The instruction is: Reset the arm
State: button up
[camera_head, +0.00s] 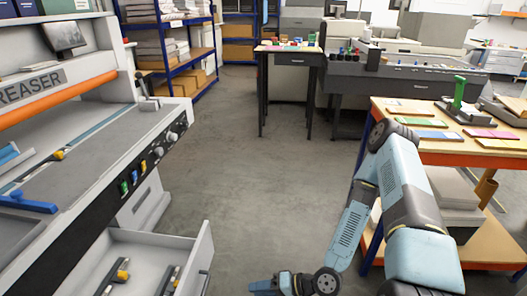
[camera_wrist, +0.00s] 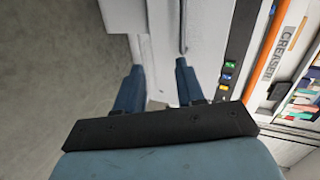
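My arm reaches down at the right of the head view, with its elbow high and its lower end at the bottom edge. Part of my gripper (camera_head: 266,287) shows there, to the right of the open white drawer (camera_head: 205,246) and apart from it. In the wrist view the two blue fingers of my gripper (camera_wrist: 158,83) stand well apart, with nothing seen held between them. White panels of the creaser's lower part lie beyond the fingers in that view.
The creaser machine (camera_head: 70,75) fills the left, with its drawer pulled out over the floor. An orange-edged table (camera_head: 453,158) with coloured sheets and a green-handled tool (camera_head: 459,90) stands right, close to my arm. Open floor (camera_head: 255,175) lies between. Shelving and a small table (camera_head: 290,60) are behind.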

jog(key=w+d+r+n+h, duration=0.4)
jog(key=w+d+h, duration=0.3)
jog(key=w+d, duration=0.5)
jog(key=w+d+r+m+t+h, duration=0.15)
jog(key=d+r, duration=0.25)
jog(key=r, duration=0.4)
jog(key=w+d+r+t+h, duration=0.1)
jog(key=w+d+r+h, duration=0.2)
jog(key=r, duration=0.5)
jog(key=d+r+t+h, duration=0.1)
jog(key=d+r+h, duration=0.2)
jog(key=d+r, duration=0.4)
jog(key=s+r+m, duration=0.1)
jog(key=s+r, duration=0.8)
jog(key=r, duration=0.3)
jog(key=s+a+r+m, duration=0.1)
jog(key=s+r, duration=0.9)
jog(key=r, duration=0.2)
jog(key=shift+a+r+m+t+y, duration=0.25)
jog(key=shift+m+t+y, duration=0.1)
jog(key=shift+t, duration=0.1)
jog(key=shift+s, duration=0.15)
